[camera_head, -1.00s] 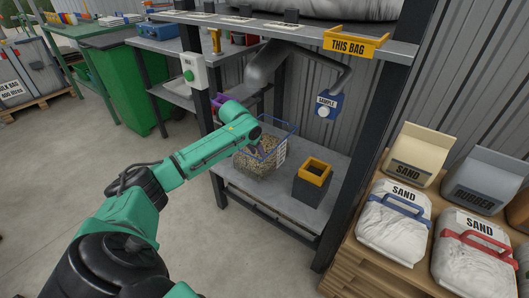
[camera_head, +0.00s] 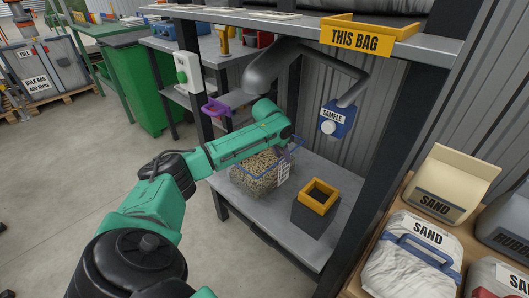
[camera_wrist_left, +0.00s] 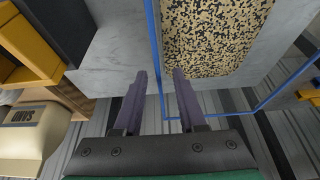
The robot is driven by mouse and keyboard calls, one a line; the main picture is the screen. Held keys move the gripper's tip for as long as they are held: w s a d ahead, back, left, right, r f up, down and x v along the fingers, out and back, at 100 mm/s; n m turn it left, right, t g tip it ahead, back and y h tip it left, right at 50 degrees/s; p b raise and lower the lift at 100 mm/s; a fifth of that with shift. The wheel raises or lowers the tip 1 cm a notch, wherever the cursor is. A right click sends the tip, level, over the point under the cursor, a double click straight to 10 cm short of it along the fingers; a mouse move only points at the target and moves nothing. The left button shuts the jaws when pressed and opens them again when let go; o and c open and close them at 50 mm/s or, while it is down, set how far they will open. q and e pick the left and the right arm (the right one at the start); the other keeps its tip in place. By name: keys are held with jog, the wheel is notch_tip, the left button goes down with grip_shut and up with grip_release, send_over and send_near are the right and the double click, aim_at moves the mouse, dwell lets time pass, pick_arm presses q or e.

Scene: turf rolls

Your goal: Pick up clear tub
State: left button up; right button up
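The clear tub (camera_head: 256,174) stands on the lower shelf, filled with speckled tan and dark granules, with a blue rim and a white label on its right side. In the left wrist view the tub (camera_wrist_left: 215,38) fills the upper middle. My left gripper (camera_wrist_left: 161,75) is open, its two purple-grey fingers apart. A blue rim edge runs between the fingers in that view; whether they touch it I cannot tell. My right gripper is not in view.
A dark box with a yellow rim (camera_head: 319,196) stands right of the tub on the grey lower shelf (camera_head: 262,215). A grey chute and a blue SAMPLE holder (camera_head: 336,118) hang above. Dark shelf posts flank the opening. Sand bags (camera_head: 412,257) lie at right.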

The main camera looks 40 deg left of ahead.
pick_arm(q)
jog(key=x, duration=0.1)
jog(key=b+x, duration=0.1)
jog(key=x, duration=0.3)
jog(key=shift+a+f, duration=0.25)
jog(key=shift+f, duration=0.05)
jog(key=shift+s+r, duration=0.1)
grip_shut()
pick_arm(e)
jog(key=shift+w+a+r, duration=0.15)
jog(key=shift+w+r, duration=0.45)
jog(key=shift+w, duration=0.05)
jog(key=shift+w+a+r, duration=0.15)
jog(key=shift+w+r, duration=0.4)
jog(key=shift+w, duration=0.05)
